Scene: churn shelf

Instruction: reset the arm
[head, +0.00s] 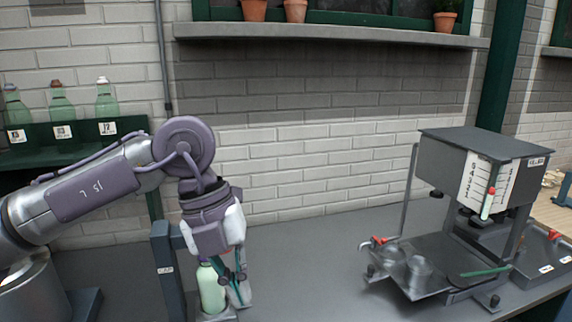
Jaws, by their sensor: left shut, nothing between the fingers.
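My left arm reaches in from the left and bends down, with my left gripper (238,285) pointing downward. Its fingers are shut and empty. They are close beside a pale green bottle (211,290) that stands upright on a small base; the gripper's body hides part of its top. I cannot tell whether the fingers touch the bottle. My right gripper is not in view.
A dark post (165,268) stands just left of the bottle. Several green bottles, one of them white-capped (106,100), stand on a green rack (70,142) at the left. A grey machine (450,165) stands at the right. The counter (310,270) between is clear.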

